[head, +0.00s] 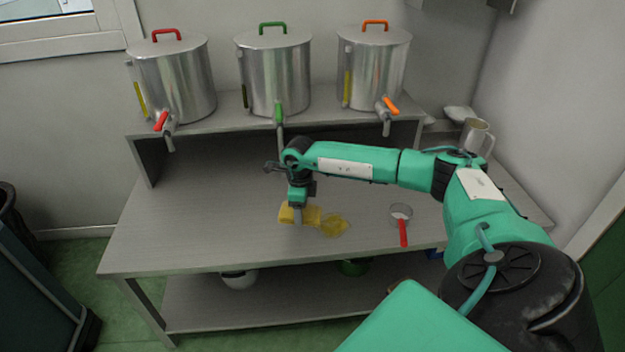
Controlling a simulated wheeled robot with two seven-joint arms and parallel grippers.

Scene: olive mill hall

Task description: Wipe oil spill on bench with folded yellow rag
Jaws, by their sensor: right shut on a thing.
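The folded yellow rag (312,214) lies on the bench (200,230), under my right gripper (297,213). My right gripper points down and is shut on the rag. The yellowish oil spill (334,227) is a small shiny patch on the bench top, just right of the rag. The rag's right end is at the spill's left edge; I cannot tell whether they overlap. My left gripper is not in view.
Three steel tanks with red (176,80), green (274,72) and orange (373,70) handles stand on a raised shelf behind. A red-handled strainer (402,222) lies right of the spill. A metal jug (475,135) stands at the back right. The bench's left side is clear.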

